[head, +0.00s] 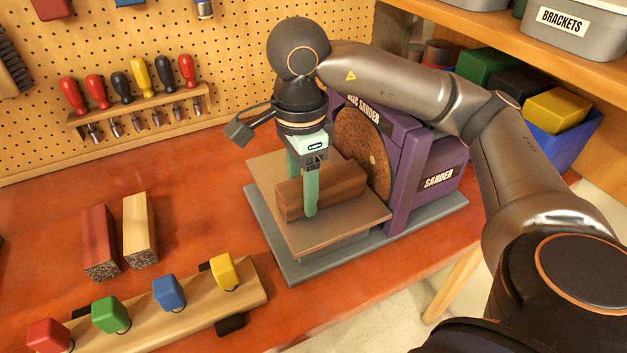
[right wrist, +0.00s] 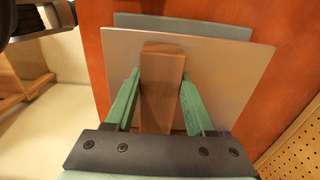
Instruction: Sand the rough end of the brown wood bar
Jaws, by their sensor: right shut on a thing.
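The brown wood bar (head: 336,188) lies over the tan work table (head: 350,222) of the purple disc sander (head: 402,165). My right gripper (head: 302,190) points down and is shut on the bar, a green finger on each long side. The bar's right end is close to the round brown sanding disc (head: 362,150); I cannot tell whether they touch. No rough face shows on the bar. The right wrist view shows the bar (right wrist: 162,90) between the fingers (right wrist: 158,95) above the table plate (right wrist: 235,65). My left gripper is out of view.
A red bar (head: 100,240) and a pale bar (head: 140,228) with rough speckled ends lie left of the sander. A wooden rail (head: 190,310) with several coloured blocks is in front. A blue bin (head: 570,140) stands behind right. Orange bench is clear between.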

